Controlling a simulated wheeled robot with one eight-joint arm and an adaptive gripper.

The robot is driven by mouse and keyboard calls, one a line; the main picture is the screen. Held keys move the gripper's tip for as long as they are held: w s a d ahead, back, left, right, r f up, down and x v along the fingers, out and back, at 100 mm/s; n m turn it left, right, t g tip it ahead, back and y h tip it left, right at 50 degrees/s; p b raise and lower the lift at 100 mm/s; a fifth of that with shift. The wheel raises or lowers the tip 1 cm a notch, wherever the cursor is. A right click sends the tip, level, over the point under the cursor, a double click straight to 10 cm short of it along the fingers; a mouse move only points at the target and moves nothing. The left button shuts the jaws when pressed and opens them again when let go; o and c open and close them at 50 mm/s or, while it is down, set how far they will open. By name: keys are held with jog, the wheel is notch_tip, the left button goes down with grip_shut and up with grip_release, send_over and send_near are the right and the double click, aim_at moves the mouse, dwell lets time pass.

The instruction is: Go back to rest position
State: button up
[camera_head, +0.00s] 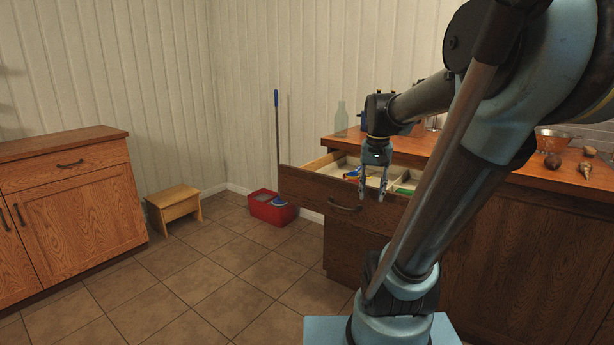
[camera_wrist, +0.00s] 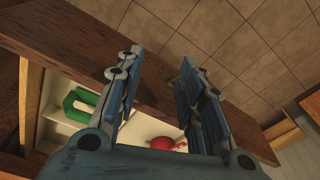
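My gripper (camera_head: 372,188) hangs pointing down at the front panel of the open drawer (camera_head: 318,189) in the head view. In the wrist view my gripper (camera_wrist: 160,88) has its two fingers apart with nothing between them. The drawer front (camera_wrist: 70,40) runs below and beyond the fingers in that view. Inside the drawer lie a green item (camera_wrist: 88,103) and a red item (camera_wrist: 168,144), partly hidden by my gripper. A blue item (camera_head: 352,173) shows in the drawer in the head view.
A red bucket (camera_head: 272,207) with a mop stands by the wall. A wooden stool (camera_head: 174,206) and cabinet (camera_head: 75,205) are at left. The tiled floor between is clear.

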jog(key=s+f+n, duration=0.3)
jog(key=s+f, duration=0.9)
jog(key=s, duration=0.2)
jog(key=shift+a+f+t, duration=0.3)
jog(key=shift+f+t, duration=0.05)
jog(key=shift+t, duration=0.05)
jog(key=shift+w+f, duration=0.2)
jog(key=shift+w, duration=0.2)
